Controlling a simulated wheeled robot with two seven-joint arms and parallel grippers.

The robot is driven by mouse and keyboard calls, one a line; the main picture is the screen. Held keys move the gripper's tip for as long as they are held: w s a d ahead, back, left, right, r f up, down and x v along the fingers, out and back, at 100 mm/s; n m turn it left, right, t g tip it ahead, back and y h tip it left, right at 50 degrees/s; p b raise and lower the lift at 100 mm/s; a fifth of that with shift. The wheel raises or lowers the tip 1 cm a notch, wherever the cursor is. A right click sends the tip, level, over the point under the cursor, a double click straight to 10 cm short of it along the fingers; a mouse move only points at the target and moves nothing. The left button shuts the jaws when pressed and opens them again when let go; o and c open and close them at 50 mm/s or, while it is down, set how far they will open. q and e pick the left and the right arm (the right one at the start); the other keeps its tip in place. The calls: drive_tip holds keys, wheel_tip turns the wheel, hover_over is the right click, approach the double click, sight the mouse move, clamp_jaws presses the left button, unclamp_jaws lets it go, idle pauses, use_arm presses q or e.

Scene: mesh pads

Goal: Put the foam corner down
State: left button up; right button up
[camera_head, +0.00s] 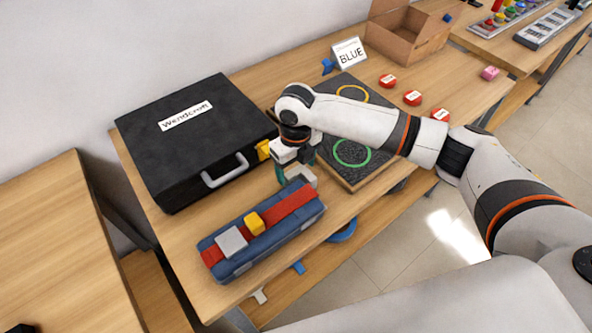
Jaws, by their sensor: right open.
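My right gripper (294,167) points down over the front of the table, at the right end of a blue case (272,252). Its dark teal fingers are apart. A light grey block (303,175) shows right at the fingers, by the end of the case; I cannot tell whether it rests on the case or touches a finger. I cannot tell for sure that this block is the foam corner. On the case lie a red strap (290,204), a grey block (231,242) and a yellow block (254,223). My left gripper is not in view.
A black case (190,160) with a grey handle stands behind at left. A dark pad (377,134) with yellow and green rings lies under my right forearm. Red discs (412,97), a BLUE sign (349,53) and an open cardboard box (405,40) are farther right.

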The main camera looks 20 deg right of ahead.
sight(296, 172)
wheel_tip(296, 172, up, 10)
drive_tip(key=b, duration=0.1)
idle(0.6)
